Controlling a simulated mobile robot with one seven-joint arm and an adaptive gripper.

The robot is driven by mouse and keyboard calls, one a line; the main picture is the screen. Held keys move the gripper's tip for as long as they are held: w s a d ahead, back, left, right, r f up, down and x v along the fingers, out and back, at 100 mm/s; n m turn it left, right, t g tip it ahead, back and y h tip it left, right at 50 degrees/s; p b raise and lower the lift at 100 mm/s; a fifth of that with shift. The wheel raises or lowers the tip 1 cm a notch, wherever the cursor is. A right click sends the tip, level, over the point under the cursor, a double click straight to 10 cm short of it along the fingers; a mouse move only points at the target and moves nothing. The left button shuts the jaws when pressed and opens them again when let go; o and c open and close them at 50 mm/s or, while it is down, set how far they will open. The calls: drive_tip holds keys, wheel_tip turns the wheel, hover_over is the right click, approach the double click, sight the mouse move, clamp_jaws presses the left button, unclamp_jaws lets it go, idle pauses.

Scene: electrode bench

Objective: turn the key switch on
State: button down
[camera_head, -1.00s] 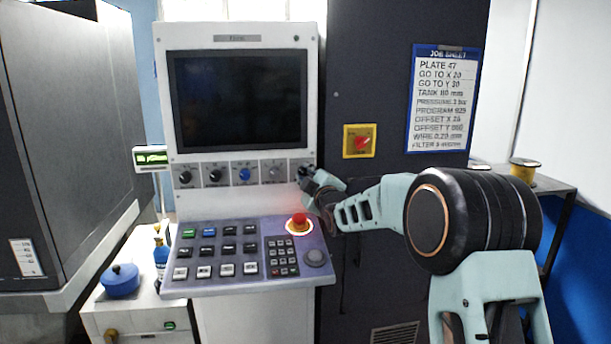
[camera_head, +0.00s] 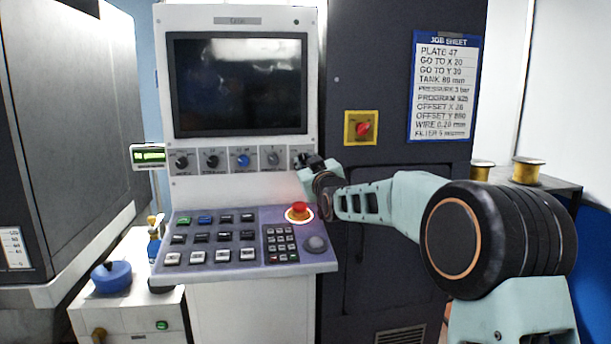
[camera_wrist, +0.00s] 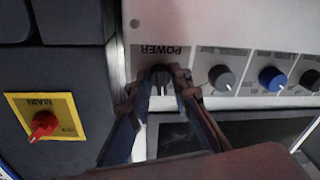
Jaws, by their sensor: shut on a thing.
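The key switch (camera_wrist: 160,75) is a dark round part under the upside-down POWER label in the wrist view. My gripper (camera_wrist: 163,88) is shut on it, one finger on each side, at the right end of the control row. In the head view my gripper (camera_head: 308,164) hides the key switch. How far the key is turned cannot be told. The screen (camera_head: 240,85) above is mostly dark, with pale grey patches near its top.
Dark and blue knobs (camera_head: 243,161) sit left of my gripper. A red emergency button (camera_head: 299,211) is below on the sloped keypad panel (camera_head: 188,268). A red main switch (camera_head: 362,128) on a yellow plate is on the dark cabinet at right.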

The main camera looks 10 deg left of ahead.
drive_tip(key=m+b, duration=0.1)
drive_tip(key=m, duration=0.1)
drive_tip(key=m+b, duration=0.4)
drive_tip(key=shift+a+f+t+h, duration=0.1)
drive_tip(key=shift+f+t+h, duration=0.15)
drive_tip(key=shift+t+h, duration=0.05)
drive_tip(key=m+b, duration=0.2)
drive_tip(key=m, duration=0.3)
drive_tip(key=shift+r+h, duration=0.15)
drive_tip(key=shift+h, duration=0.25)
drive_tip(key=shift+m, duration=0.4)
drive_tip(key=c, duration=1.7)
unclamp_jaws()
drive_tip(key=shift+c, duration=0.2)
drive_tip(key=shift+s, duration=0.1)
drive_tip(key=v, duration=1.2)
drive_tip(key=shift+a, duration=0.1)
